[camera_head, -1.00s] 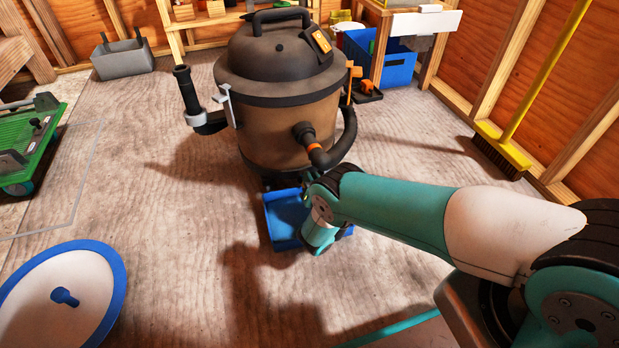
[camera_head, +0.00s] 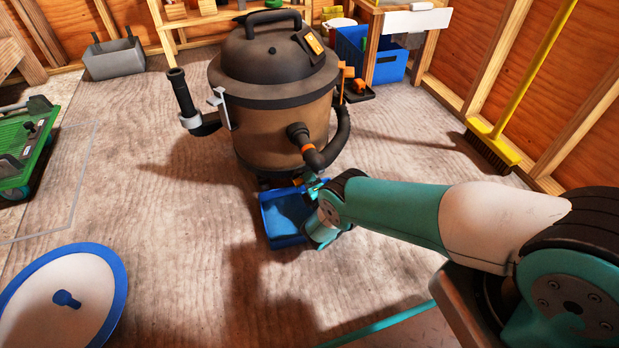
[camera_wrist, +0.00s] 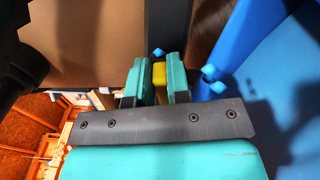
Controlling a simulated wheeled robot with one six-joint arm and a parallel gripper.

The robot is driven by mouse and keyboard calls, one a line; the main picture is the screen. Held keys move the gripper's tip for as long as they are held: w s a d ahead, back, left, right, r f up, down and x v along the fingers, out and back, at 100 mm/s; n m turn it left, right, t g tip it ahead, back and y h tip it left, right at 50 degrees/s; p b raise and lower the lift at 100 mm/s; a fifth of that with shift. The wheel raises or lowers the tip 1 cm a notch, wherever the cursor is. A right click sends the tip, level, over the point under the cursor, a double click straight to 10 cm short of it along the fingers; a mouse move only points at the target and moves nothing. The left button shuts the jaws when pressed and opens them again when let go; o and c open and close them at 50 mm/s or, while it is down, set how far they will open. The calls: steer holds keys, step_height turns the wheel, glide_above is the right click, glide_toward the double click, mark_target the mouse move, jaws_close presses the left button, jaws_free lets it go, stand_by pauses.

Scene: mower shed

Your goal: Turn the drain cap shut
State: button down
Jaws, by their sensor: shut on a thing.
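The shop vacuum (camera_head: 270,115), a brown drum with a dark lid, stands on the wooden floor. It also fills the upper left of the wrist view (camera_wrist: 85,40). My gripper (camera_wrist: 160,78) is shut on a small yellow piece (camera_wrist: 159,84), which looks like the drain cap. Only a narrow strip of it shows between the teal fingers; its turn angle cannot be told. In the head view my gripper (camera_head: 314,186) is at the drum's low front, partly hidden by my arm. A blue tray (camera_head: 270,222) lies below. Small light-blue bits (camera_wrist: 209,70), perhaps drops, show beside the fingers.
The vacuum's black hose (camera_head: 342,135) hangs just above my gripper. A white disc with a blue rim (camera_head: 112,265) lies at lower left. A green cart (camera_head: 30,150) stands at left. A yellow broom (camera_head: 525,75) leans at right. The floor left of the tray is clear.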

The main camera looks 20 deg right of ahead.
steer(key=shift+s+d+f+m, duration=0.1)
steer(key=shift+f+m, duration=0.1)
steer(key=shift+m, duration=0.5)
steer(key=shift+f+m, duration=0.15)
steer(key=shift+m, duration=0.55)
steer(key=c, duration=1.1)
jaws_free()
